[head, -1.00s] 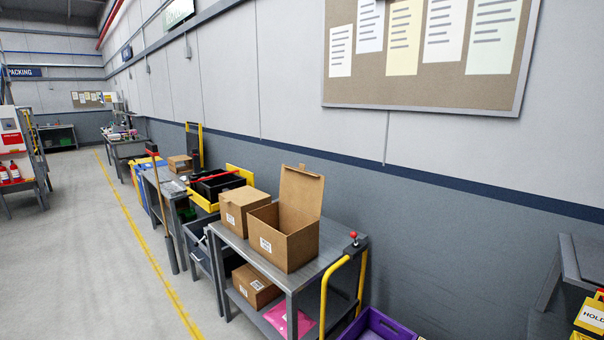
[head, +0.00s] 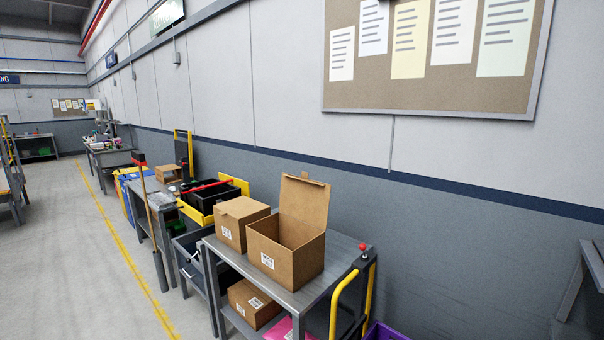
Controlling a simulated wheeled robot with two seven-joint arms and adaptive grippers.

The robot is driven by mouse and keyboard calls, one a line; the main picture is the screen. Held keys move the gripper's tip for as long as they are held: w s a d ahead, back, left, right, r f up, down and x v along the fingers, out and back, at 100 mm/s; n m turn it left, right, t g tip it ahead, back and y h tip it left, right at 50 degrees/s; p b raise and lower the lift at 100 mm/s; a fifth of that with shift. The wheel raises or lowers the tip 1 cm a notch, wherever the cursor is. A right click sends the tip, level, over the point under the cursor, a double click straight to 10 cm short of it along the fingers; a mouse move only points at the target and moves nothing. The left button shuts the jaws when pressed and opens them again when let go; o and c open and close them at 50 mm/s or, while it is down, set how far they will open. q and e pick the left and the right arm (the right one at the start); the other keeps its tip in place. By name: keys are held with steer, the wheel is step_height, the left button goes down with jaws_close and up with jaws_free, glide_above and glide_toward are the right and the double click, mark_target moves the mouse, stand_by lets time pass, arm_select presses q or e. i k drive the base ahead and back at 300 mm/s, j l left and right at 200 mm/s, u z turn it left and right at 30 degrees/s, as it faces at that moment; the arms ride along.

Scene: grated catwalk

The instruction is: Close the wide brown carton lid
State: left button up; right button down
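The wide brown carton (head: 284,260) stands on the top shelf of a grey cart, near its right half. Its lid (head: 304,201) is up, standing roughly upright at the back edge, and the carton's inside shows. A white label is on its front face. Neither of my grippers is in the head view.
A shut brown carton (head: 241,222) stands just left of the open one on the cart (head: 306,297). The floor (head: 75,265) further left is clear.

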mark_target(302, 198)
steer(key=i+j+u, duration=0.1)
steer(key=i+j, duration=0.7)
steer(key=j, duration=0.2)
steer(key=i+j+u, duration=0.1)
steer(key=i+j, duration=0.8)
